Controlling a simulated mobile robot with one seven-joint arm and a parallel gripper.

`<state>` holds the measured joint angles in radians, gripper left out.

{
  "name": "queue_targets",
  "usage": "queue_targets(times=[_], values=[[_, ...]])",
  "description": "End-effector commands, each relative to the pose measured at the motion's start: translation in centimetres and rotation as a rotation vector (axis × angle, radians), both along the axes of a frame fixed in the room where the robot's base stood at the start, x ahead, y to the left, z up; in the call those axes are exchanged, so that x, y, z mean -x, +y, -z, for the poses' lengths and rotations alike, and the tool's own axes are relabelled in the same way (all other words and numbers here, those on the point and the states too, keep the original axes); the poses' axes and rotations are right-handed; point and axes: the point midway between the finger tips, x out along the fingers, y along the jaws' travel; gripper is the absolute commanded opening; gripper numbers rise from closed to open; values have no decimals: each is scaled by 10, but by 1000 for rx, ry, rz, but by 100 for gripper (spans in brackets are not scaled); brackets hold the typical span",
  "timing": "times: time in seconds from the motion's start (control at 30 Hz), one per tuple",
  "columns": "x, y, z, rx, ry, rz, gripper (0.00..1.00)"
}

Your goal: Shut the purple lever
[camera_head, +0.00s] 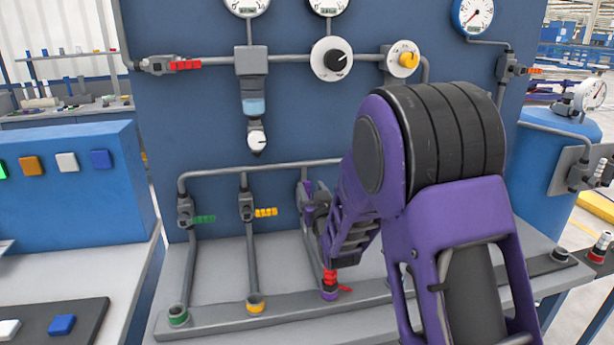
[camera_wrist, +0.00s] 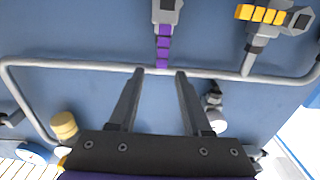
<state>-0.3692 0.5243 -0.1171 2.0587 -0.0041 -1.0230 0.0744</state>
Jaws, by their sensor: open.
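The purple lever (camera_wrist: 163,45) shows at the top middle of the wrist view, on its grey valve body (camera_wrist: 167,12). It points away from the body toward the horizontal pipe. My gripper (camera_wrist: 160,73) is open, with one finger on each side of the lever's line; nothing is held. The lever's end appears just beyond the fingertips, and I cannot tell if either finger touches it. In the head view only a bit of the purple lever (camera_head: 308,186) shows, upright along its pipe; my arm and gripper hide most of the valve.
A yellow-levered valve (camera_head: 247,208) and a green-levered valve (camera_head: 185,212) stand to the left, both levers sideways. A horizontal pipe (camera_head: 270,165) runs above them. Gauges and knobs, such as the yellow knob (camera_head: 407,60), sit higher on the blue panel (camera_head: 190,110).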

Motion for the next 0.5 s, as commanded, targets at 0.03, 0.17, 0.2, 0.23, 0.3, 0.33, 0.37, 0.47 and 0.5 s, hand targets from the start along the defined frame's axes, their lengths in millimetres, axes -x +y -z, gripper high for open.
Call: queue_targets(times=[0.03, 0.17, 0.2, 0.23, 0.3, 0.33, 0.37, 0.47, 0.5], values=[[1, 0, 8, 9, 8, -3, 49], [-6, 4, 12, 19, 9, -9, 49], [-11, 6, 12, 19, 9, -10, 49], [-15, 7, 12, 19, 9, -10, 49], [-26, 10, 11, 19, 8, -10, 49], [-31, 11, 11, 18, 8, -9, 49], [-35, 13, 12, 18, 9, -9, 49], [-49, 16, 11, 18, 9, -9, 49], [-54, 18, 11, 18, 9, -8, 49]])
